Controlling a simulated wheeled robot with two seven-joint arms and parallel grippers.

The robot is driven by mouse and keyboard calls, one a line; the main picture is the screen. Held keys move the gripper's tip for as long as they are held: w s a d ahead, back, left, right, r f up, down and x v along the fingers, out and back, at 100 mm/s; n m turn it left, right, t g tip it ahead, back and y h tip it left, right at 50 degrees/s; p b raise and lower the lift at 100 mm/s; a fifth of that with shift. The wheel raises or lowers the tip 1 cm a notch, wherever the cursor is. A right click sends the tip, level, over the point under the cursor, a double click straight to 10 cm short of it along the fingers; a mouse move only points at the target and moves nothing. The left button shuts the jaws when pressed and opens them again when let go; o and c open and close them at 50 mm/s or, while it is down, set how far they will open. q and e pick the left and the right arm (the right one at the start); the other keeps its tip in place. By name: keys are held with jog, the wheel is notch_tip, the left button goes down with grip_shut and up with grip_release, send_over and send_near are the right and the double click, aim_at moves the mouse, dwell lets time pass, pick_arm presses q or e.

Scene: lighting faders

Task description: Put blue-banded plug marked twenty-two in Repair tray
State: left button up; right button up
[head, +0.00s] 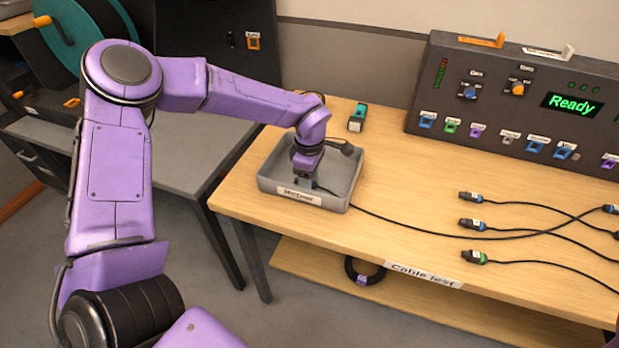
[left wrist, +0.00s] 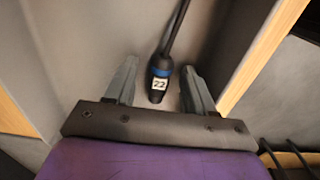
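The plug marked 22 (left wrist: 159,80), black with a blue band, lies on the grey floor of the tray in the left wrist view. My left gripper (left wrist: 157,88) is open, with one finger on each side of the plug and a visible gap on both sides. In the head view my left gripper (head: 303,180) reaches down into a grey tray (head: 269,188) at the table's left end. The tray's front label is too blurred to read surely. The plug is hidden there behind the gripper. My right gripper is not in view.
Several cables with plugs (head: 472,224) lie on the table (head: 400,210) to the right. One cable runs from the tray's right side. A control panel (head: 520,100) reading Ready stands behind. A small teal-and-black object (head: 357,118) sits behind the tray.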

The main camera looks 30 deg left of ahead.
pick_arm(q)
notch_tip(320, 180, up, 12)
jog(key=shift+r, duration=0.25)
dwell(0.3)
